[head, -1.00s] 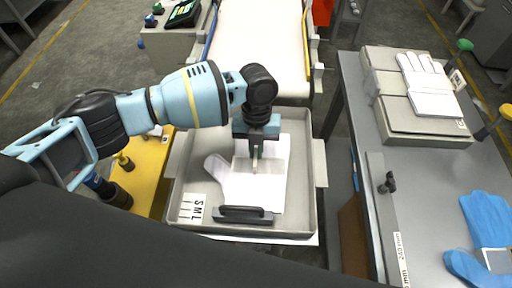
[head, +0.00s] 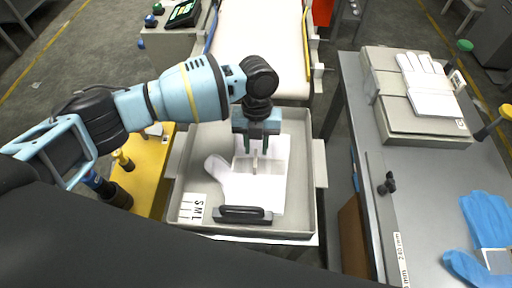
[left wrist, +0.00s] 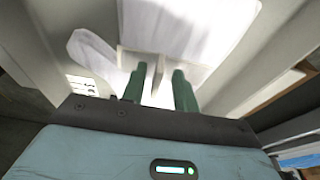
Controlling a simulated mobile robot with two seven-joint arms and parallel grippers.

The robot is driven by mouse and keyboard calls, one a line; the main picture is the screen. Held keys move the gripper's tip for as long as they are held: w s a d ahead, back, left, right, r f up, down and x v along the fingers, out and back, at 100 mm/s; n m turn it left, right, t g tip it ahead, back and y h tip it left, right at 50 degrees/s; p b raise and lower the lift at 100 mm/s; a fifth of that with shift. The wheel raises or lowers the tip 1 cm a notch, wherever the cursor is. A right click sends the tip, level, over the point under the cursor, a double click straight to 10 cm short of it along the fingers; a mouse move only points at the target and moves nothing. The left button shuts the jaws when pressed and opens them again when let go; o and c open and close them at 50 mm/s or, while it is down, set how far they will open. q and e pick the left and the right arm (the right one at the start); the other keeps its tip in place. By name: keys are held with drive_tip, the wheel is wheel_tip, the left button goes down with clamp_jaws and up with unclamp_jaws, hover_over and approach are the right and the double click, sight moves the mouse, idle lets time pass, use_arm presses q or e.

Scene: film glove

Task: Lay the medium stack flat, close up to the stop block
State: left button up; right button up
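A white glove-shaped stack (head: 262,190) lies flat in the grey tray (head: 310,205), its thumb pointing left; I cannot tell its size mark. A pale upright tab or divider (head: 254,166) stands on it. My left gripper (head: 257,148) hangs above the stack's far part, its two dark green fingers apart. In the left wrist view the fingers (left wrist: 160,88) are apart, with a pale upright strip between them. A dark bar with a handle (head: 242,214) lies across the stack's near end; I cannot tell whether it is the stop block. My right gripper is out of view.
A size card (head: 192,208) marked S, M, L lies at the tray's near left. On the right bench stands a beige box (head: 385,80) bearing another white glove stack (head: 430,85). A rail with a black knob (head: 388,184) and blue gloves (head: 488,225) are nearer.

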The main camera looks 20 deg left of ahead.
use_arm(q)
drive_tip(key=v, duration=1)
drive_tip(key=shift+r, duration=0.25)
drive_tip(key=shift+f, duration=0.1)
